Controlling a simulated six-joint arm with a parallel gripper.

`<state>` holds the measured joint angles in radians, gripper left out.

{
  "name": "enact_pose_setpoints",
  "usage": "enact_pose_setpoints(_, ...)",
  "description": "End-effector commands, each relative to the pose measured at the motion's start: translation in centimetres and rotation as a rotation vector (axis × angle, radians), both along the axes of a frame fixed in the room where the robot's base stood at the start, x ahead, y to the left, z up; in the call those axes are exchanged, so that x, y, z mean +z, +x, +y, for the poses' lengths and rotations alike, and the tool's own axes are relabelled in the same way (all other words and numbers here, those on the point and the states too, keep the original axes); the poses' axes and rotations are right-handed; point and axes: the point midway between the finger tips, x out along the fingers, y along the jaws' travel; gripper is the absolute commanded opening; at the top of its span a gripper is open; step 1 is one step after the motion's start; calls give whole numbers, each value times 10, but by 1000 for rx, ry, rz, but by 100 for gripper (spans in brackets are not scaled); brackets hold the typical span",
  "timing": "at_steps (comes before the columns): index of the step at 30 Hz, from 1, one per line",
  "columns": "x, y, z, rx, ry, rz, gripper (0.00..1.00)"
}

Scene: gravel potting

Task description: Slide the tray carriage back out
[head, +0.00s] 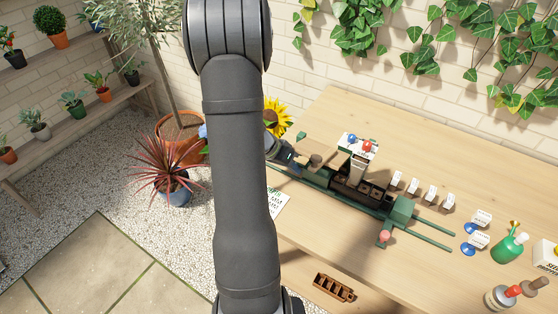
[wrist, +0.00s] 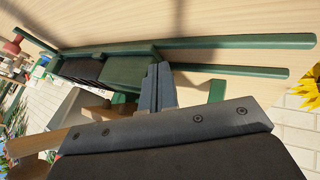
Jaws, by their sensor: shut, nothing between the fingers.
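The tray carriage (head: 342,186) is a green frame with dark brown cells, sitting on two green rails (head: 437,241) on the wooden table. A hopper (head: 357,166) with a blue and a red knob on top stands over its middle. In the wrist view the carriage shows its green end (wrist: 127,70) and dark cells (wrist: 84,70). My gripper (wrist: 158,82) is shut and empty, right beside that green end; I cannot tell whether they touch. In the head view my gripper (head: 289,155) is at the carriage's left end, partly behind my arm.
A green block (head: 402,209) and a pink-red knob (head: 384,236) are at the rails' right part. Small label cards (head: 430,195) stand behind it. A brown cell tray (head: 334,288) lies in front. A sunflower (head: 277,116) is behind my gripper.

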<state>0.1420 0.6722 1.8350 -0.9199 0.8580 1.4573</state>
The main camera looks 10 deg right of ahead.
Motion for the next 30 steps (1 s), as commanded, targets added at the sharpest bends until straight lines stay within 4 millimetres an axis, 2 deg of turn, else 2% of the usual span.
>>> enact_pose_setpoints(14,0,1,1,2,0,-1,0)
enact_pose_setpoints(17,0,9,8,3,0,-1,0)
enact_pose_setpoints(21,-1,28,29,6,1,-1,0)
enact_pose_setpoints(30,55,32,68,3,2,-4,0)
